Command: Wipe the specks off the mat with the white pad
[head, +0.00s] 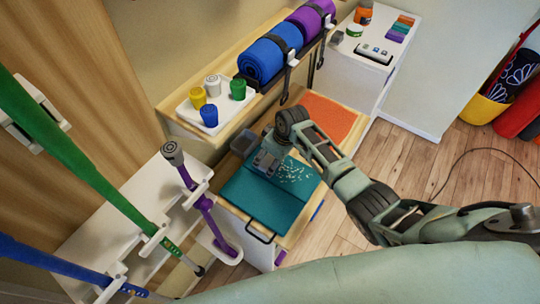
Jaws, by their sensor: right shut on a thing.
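The teal mat (262,204) lies on a low wooden-topped cabinet in the middle of the view. A cluster of pale specks (294,171) lies on its upper right part. My right gripper (263,165) reaches in from the right and is down at the mat's upper edge, just left of the specks. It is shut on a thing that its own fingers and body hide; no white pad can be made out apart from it. My left gripper is not in view.
A grey bin (243,142) stands behind the mat, and an orange mat (330,115) lies to its right. A shelf above holds a white tray (190,113) of coloured cups and rolled mats (262,62). Crutches and poles (85,165) stand at the left.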

